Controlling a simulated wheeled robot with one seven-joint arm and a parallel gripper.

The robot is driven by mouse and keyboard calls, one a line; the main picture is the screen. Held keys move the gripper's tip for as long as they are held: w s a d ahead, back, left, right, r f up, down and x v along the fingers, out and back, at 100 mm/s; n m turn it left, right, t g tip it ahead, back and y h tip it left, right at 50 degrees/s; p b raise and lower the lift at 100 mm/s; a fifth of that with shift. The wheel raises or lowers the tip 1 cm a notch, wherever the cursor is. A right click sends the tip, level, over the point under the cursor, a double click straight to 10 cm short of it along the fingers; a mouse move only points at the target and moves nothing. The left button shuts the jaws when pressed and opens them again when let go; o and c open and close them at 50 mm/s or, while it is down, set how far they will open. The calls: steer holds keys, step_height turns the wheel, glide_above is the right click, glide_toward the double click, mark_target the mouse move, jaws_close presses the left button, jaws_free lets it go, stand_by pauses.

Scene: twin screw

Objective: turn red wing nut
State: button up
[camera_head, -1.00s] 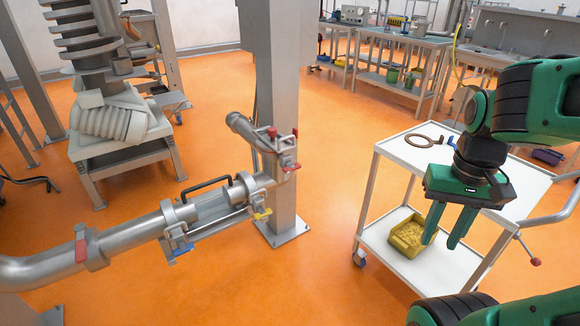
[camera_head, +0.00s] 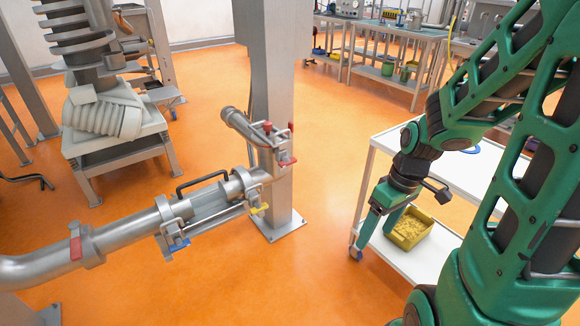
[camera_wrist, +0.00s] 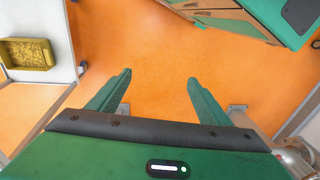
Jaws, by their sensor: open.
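Red fittings show on the grey pipe assembly (camera_head: 120,233). A red winged piece (camera_head: 287,161) sits on the clamp at the upper right elbow, with a smaller red knob (camera_head: 267,127) above it. A red piece (camera_head: 76,246) is on the left clamp. Which one is the wing nut is too small to tell. A blue wing piece (camera_head: 179,245) and a yellow one (camera_head: 260,209) sit on the middle clamps. My gripper (camera_head: 374,238) points down, open and empty, right of the pipe and apart from it. Its two fingers show spread in the wrist view (camera_wrist: 159,78).
A grey pillar (camera_head: 272,90) stands just behind the pipe's right end. A white cart (camera_head: 418,262) with a yellow bin (camera_head: 411,230) is right of my gripper; the bin also shows in the wrist view (camera_wrist: 27,54). Open orange floor lies between pipe and cart.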

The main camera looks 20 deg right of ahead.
steer(key=w+a+f+n+t+y, duration=0.2)
steer(key=w+a+f+n+y, duration=0.25)
steer(key=a, duration=0.35)
steer(key=w+a+f+n+t+y, duration=0.1)
steer(key=w+a+f+n+y, duration=0.3)
steer(key=a, duration=0.4)
steer(key=m+t+h, duration=0.5)
steer(key=m+t, duration=0.3)
steer(key=t, duration=0.6)
glide_toward(290, 164)
steer(key=x, duration=0.9)
steer(key=shift+w+r, duration=0.1)
steer(key=shift+w, duration=0.05)
steer(key=shift+a, duration=0.1)
steer(key=c, duration=1)
